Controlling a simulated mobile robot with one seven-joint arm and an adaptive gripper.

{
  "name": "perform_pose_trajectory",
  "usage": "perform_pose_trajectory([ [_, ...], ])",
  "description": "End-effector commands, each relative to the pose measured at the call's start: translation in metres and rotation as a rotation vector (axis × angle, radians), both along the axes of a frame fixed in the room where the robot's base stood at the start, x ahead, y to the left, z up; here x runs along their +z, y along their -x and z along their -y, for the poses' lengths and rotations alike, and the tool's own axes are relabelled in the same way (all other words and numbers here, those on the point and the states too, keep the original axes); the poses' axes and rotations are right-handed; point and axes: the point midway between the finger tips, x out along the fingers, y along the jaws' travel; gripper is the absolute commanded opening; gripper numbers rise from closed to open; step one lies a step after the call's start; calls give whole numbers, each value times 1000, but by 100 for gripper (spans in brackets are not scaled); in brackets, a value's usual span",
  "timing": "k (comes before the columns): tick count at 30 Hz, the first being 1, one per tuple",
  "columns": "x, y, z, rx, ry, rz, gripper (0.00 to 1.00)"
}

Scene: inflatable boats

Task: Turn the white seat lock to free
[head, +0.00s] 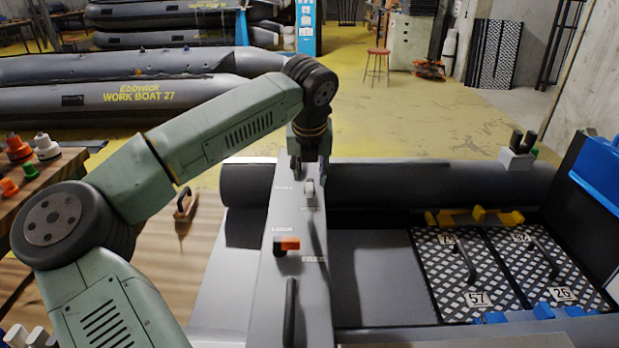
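The white seat lock (310,190) is a small pale lever on the grey seat plank (262,285), near its far end. Small labels lie beside it, too small to read for certain. My gripper (310,172) points down just above and behind the white lock. Its fingers are small, dark and partly hidden, so I cannot tell how far apart they are or whether they touch the lock. An orange and black lock (286,244) sits nearer on the same plank and lies crosswise.
A dark handle (290,312) stands on the plank's near part. The grey boat tube (400,185) runs behind. Patterned floor panels (450,262) with handles and number tags lie right. A wooden bench (35,205) with coloured valves stands left. My arm reaches over from the left.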

Motion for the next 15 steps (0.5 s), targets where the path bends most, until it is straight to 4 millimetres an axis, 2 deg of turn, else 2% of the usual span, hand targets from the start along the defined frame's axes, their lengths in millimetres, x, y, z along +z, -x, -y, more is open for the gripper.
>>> perform_pose_trajectory([
  [6, -29, -12, 0, -1, 2, -1, 35],
  [15, -39, -16, 0, -1, 1, 1, 35],
])
